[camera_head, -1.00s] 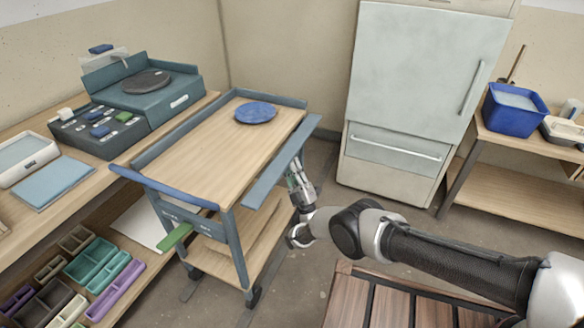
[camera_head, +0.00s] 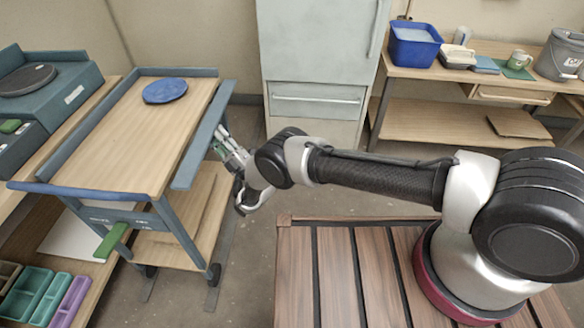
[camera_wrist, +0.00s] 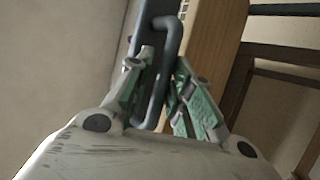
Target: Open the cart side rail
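The wheeled cart has a wooden top (camera_head: 130,135) with blue-grey edging. Its side rail (camera_head: 203,135) is the long blue-grey strip along the right edge; it looks tilted outward from the top, though its exact angle is hard to tell. My gripper (camera_head: 226,143) is at the outer side of this rail. In the wrist view, a grey bar handle (camera_wrist: 168,55) on the rail runs between the two green-padded fingers of my gripper (camera_wrist: 165,62). The fingers slant inward and appear closed around the handle; the contact itself is partly hidden.
A blue round plate (camera_head: 165,91) lies on the cart top. A pale cabinet (camera_head: 315,55) stands behind, and a wooden shelf (camera_head: 440,83) is at the right. Floor shows between cart and my base.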

